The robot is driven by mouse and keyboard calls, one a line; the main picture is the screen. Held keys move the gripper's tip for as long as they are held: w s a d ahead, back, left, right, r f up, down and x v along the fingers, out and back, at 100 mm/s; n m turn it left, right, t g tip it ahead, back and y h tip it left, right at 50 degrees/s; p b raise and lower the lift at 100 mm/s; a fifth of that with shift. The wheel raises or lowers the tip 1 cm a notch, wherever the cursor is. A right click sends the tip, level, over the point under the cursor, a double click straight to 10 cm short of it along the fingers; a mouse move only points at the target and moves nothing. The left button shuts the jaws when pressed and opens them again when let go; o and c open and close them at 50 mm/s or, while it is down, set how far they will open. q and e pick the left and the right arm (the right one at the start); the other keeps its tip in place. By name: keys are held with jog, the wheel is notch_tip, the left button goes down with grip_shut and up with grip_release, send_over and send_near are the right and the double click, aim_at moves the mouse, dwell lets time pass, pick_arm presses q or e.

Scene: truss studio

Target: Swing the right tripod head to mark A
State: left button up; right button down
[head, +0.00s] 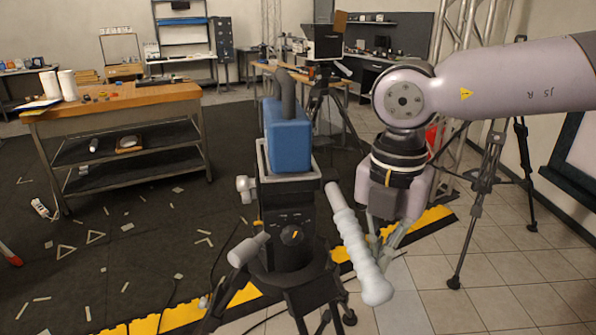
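A black tripod head (290,225) stands upright in the middle foreground, with a blue box-shaped load (287,138) in the grey-rimmed plate on top. It has a dial on its near face and light grey knobs on its left side. Its pale ribbed pan handle (356,245) slants down to the right, toward me. My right gripper (386,246) points down just to the right of the handle, with its fingers partly behind it. Whether they touch the handle or are closed is unclear. I cannot make out a mark A. My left gripper is not in view.
A wooden-topped workbench (118,101) with white rolls stands at left. A second tripod (322,98) carrying a black box stands behind. Yellow-black floor edging (181,316) runs below the near tripod. Another tripod (483,183) stands at right. Tiled floor at lower right is clear.

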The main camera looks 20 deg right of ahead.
aim_at(363, 251)
jog(key=shift+s+a, duration=0.1)
jog(key=shift+a, duration=0.45)
jog(key=shift+s+a+b, duration=0.1)
jog(key=shift+a+b, duration=0.45)
jog(key=shift+a, duration=0.75)
jog(key=shift+d, duration=0.15)
dwell(0.5)
jog(key=shift+d+b, duration=0.3)
jog(key=shift+d, duration=0.35)
jog(key=shift+r+p, duration=2.75)
jog(key=shift+r, duration=1.8)
